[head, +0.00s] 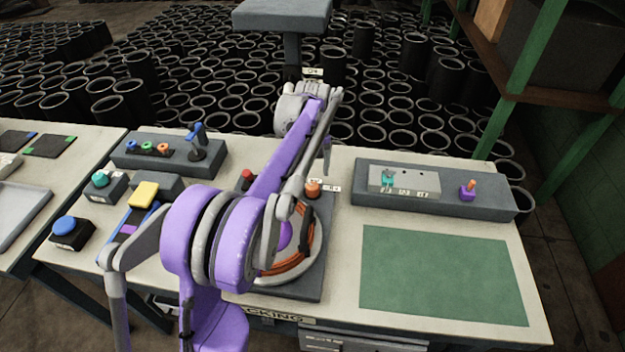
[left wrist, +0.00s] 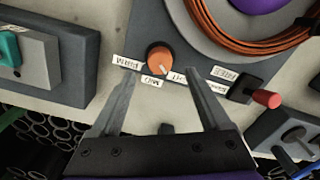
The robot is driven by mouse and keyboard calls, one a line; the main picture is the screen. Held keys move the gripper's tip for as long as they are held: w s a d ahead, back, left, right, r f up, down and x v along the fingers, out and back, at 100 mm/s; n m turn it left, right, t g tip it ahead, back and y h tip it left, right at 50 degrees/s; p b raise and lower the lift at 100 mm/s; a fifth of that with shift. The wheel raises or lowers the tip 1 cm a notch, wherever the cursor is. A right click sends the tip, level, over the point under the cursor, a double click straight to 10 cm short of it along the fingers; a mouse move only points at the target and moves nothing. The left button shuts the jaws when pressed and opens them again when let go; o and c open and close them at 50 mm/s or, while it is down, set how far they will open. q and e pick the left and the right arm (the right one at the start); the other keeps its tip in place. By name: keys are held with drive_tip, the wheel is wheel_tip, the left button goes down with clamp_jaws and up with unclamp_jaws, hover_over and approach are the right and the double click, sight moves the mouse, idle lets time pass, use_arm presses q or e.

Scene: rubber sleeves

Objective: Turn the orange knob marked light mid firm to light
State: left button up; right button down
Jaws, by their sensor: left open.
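The orange knob (head: 313,187) stands at the back right of the dark panel with the orange coil. It also shows in the left wrist view (left wrist: 159,56), with the labels FIRM (left wrist: 126,62) and MID (left wrist: 153,82) around it. A third label (left wrist: 177,77) is partly hidden by a finger. A pale mark on the knob points toward the gap between MID and that third label. My left gripper (left wrist: 160,74) is open, its fingers spread to either side of the knob and not closed on it. In the head view my left arm hides much of the panel. My right gripper is out of view.
A red-tipped lever (left wrist: 264,98) stands on the same panel. A grey box with a teal switch (head: 388,178) and a purple-and-orange control (head: 468,189) lie to the right. The green mat (head: 440,275) is clear. Blocks and buttons crowd the left side.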

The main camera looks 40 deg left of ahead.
sight(313, 186)
use_arm(q)
drive_tip(key=shift+r, duration=2.7)
drive_tip(key=s+d+m+t+p, duration=0.25)
drive_tip(key=s+d+m, duration=0.35)
drive_tip(key=s+d, duration=0.65)
drive_tip(key=s+d+f+m+t, duration=0.3)
drive_tip(key=s+d+f+m, duration=0.1)
drive_tip(key=s+d+f, duration=0.3)
drive_tip(key=s+d, duration=0.2)
drive_tip(key=shift+s+f, duration=0.15)
drive_tip(key=shift+s, duration=0.2)
